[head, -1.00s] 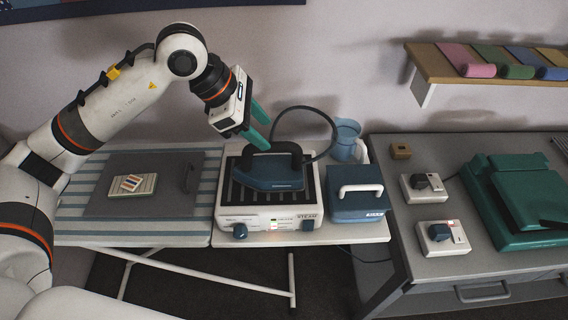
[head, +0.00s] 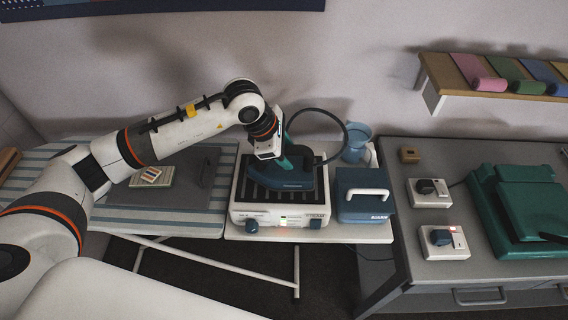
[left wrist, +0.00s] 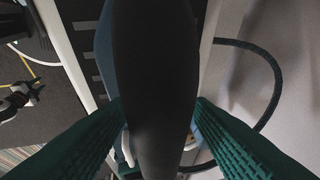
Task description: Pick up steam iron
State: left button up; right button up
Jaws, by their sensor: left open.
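The dark blue steam iron (head: 284,180) rests on the black ribbed top of the white steam station (head: 262,214). Its dark handle (left wrist: 152,70) fills the middle of the left wrist view. My left gripper (head: 289,160) is open at the iron, with its green fingers partly hidden by the wrist in the head view. In the left wrist view the two green fingers (left wrist: 155,118) stand on either side of the handle, apart from each other.
A blue box (head: 363,205) with a white handle stands right of the station. A dark hose (head: 344,128) loops behind the iron. A striped ironing board (head: 215,160) lies left. The grey bench (head: 400,280) holds switch boxes and a green machine (head: 520,205).

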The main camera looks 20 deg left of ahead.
pick_arm(q)
jog(key=shift+w+d+f, duration=0.15)
jog(key=shift+d+f, duration=0.05)
jog(key=shift+f, duration=0.3)
jog(key=shift+c, duration=0.5)
grip_shut()
jog(key=shift+w+r, duration=0.1)
jog(key=shift+r, duration=0.15)
